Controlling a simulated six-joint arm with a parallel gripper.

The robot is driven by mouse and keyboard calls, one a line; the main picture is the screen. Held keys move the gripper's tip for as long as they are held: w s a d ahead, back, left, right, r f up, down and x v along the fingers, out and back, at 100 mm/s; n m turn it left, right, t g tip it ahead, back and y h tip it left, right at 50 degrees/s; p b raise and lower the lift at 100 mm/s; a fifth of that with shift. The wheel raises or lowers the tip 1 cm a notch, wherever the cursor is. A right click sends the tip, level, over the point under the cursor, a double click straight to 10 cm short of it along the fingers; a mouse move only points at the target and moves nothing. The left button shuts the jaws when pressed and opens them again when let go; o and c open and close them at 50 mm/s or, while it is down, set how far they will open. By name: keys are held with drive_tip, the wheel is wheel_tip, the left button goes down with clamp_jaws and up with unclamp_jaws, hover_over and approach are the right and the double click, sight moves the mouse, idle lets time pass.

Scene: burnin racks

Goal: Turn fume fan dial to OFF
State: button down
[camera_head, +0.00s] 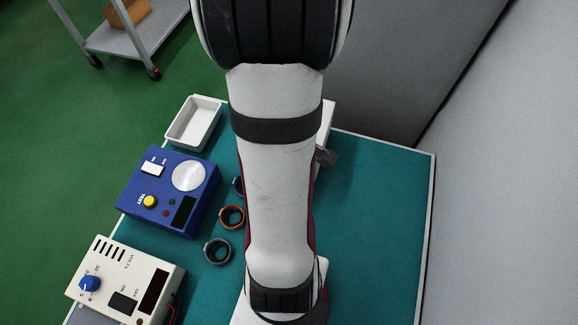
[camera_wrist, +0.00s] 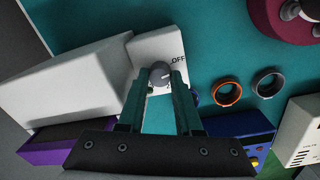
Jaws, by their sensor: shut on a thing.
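The fume fan dial (camera_wrist: 159,71) is a small grey round knob on a white panel (camera_wrist: 152,47) in the wrist view. The word OFF is printed on the panel to the upper right of the knob. A light pointer mark on the knob faces right; its exact setting is hard to read. My gripper (camera_wrist: 159,80) has its two dark green fingers on either side of the knob, shut on it. The lower part of the knob's surround is hidden by the fingers. In the head view my arm covers the dial.
A white housing (camera_wrist: 70,80) adjoins the panel. An orange ring (camera_head: 232,216) and a grey ring (camera_head: 217,251) lie on the teal mat (camera_head: 385,220). A blue device (camera_head: 140,190), a cream voltage box (camera_head: 100,262) and a white tray (camera_head: 178,120) stand left. The mat's right side is clear.

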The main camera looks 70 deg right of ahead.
drive_tip(key=shift+n, duration=0.8)
drive_tip(key=c, duration=0.6)
unclamp_jaws()
